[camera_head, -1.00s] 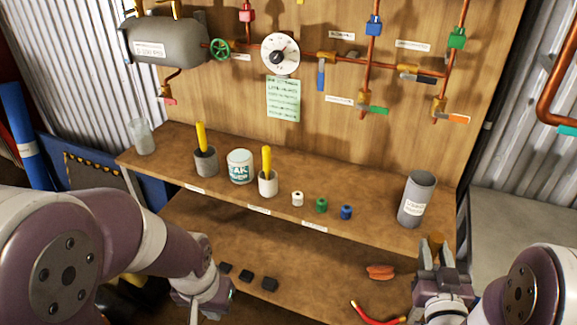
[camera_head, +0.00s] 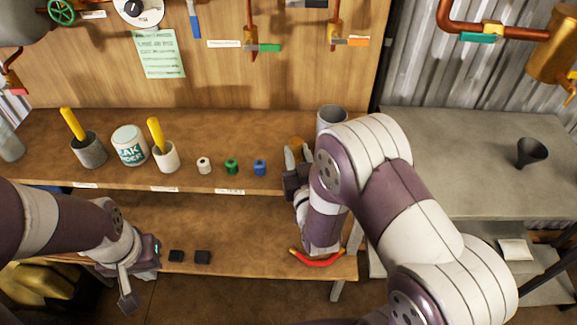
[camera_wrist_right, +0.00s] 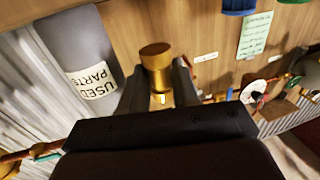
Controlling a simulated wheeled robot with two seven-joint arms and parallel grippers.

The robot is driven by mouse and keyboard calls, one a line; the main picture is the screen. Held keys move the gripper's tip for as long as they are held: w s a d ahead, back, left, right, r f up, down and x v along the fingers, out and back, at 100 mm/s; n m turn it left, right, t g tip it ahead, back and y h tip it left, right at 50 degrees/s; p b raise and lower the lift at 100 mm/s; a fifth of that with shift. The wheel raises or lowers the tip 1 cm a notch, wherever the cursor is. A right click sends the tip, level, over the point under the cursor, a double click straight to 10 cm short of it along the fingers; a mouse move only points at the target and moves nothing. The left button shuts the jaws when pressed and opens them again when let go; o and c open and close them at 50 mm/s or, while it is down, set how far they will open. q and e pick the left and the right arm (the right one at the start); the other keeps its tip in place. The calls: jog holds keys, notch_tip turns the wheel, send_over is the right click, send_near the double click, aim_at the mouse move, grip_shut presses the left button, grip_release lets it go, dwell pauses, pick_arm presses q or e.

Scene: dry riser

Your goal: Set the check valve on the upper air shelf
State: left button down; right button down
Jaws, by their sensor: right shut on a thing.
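A brass cylindrical piece (camera_head: 296,146), which looks like the check valve, is between the fingers of my right gripper (camera_head: 292,160). In the right wrist view the piece (camera_wrist_right: 156,57) stands between both fingers (camera_wrist_right: 160,85), and the gripper is shut on it. In the head view it is held near the right end of the upper wooden shelf (camera_head: 215,178), close to the grey can. I cannot tell whether it touches the shelf. My left gripper (camera_head: 138,280) is low at the left, in front of the lower shelf; its finger gap is unclear.
The grey "USED PARTS" can (camera_head: 331,117) is partly hidden by my right arm. White (camera_head: 204,165), green (camera_head: 231,167) and blue (camera_head: 260,167) small fittings line the upper shelf. A red hook-like tool (camera_head: 318,260) lies below. A grey bench (camera_head: 460,150) stands right.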

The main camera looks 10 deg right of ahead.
jog(key=f, duration=0.3)
jog(key=a+f, duration=0.1)
jog(key=shift+w+f+b, duration=0.2)
jog(key=shift+w+b, duration=0.05)
jog(key=shift+b, duration=0.05)
jog(key=shift+w+f, duration=0.15)
jog(key=shift+f, duration=0.2)
jog(key=c, duration=0.8)
grip_release()
jog(key=shift+r, duration=0.15)
